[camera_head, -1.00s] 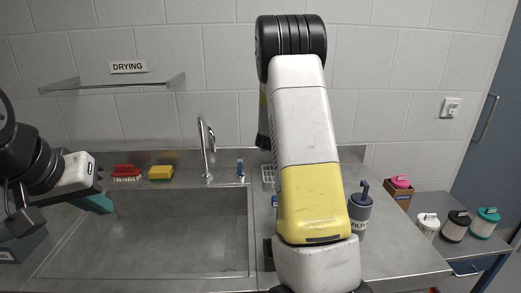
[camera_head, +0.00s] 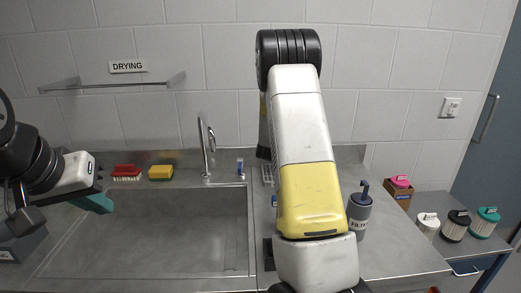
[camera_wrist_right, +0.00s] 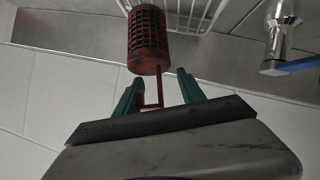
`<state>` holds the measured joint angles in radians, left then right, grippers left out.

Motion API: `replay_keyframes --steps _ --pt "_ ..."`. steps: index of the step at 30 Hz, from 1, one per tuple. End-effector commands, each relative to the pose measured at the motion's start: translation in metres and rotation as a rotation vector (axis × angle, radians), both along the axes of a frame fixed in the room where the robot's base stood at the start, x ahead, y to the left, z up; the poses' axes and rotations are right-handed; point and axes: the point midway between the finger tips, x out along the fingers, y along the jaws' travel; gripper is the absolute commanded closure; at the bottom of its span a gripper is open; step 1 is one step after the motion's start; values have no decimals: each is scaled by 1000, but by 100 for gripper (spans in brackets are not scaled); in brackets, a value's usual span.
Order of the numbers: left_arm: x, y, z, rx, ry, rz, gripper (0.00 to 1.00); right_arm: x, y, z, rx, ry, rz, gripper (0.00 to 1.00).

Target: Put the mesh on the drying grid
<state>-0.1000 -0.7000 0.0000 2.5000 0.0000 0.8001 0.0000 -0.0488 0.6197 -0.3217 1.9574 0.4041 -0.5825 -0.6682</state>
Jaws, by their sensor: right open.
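The mesh (camera_wrist_right: 148,42) is a dark red perforated cylinder with a thin red handle, seen in the right wrist view. My right gripper (camera_wrist_right: 158,88) has two teal fingers spread apart, with the handle showing between them; I see no finger closed on it. The mesh overlaps a white wire rack (camera_wrist_right: 187,12) in that view; I cannot tell if they touch. In the head view my right arm hides this gripper and the mesh. A wall shelf (camera_head: 112,86) under a DRYING sign (camera_head: 127,66) looks empty. My left gripper (camera_head: 97,203) is over the sink's left side, its jaw gap unclear.
The sink (camera_head: 165,230) looks empty, with a tap (camera_head: 207,150) behind it. A red brush (camera_head: 126,172) and yellow sponge (camera_head: 160,172) lie at its back edge. Several filters stand on the right side table.

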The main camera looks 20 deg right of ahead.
Motion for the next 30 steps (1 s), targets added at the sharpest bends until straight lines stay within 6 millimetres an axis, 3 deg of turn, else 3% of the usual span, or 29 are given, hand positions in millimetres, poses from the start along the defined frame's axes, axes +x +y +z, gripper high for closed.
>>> replay_keyframes --steps 5,19,27,30 --pt "0 0 0 0 0 0 100 -2 1 5 0 -2 0 53" --pt "0 0 0 0 0 0 100 -75 39 45 2 -3 2 53" --pt "0 0 0 0 0 0 100 -96 51 57 15 -1 5 53" --pt "0 0 0 0 0 0 100 -102 64 66 81 -1 32 53"
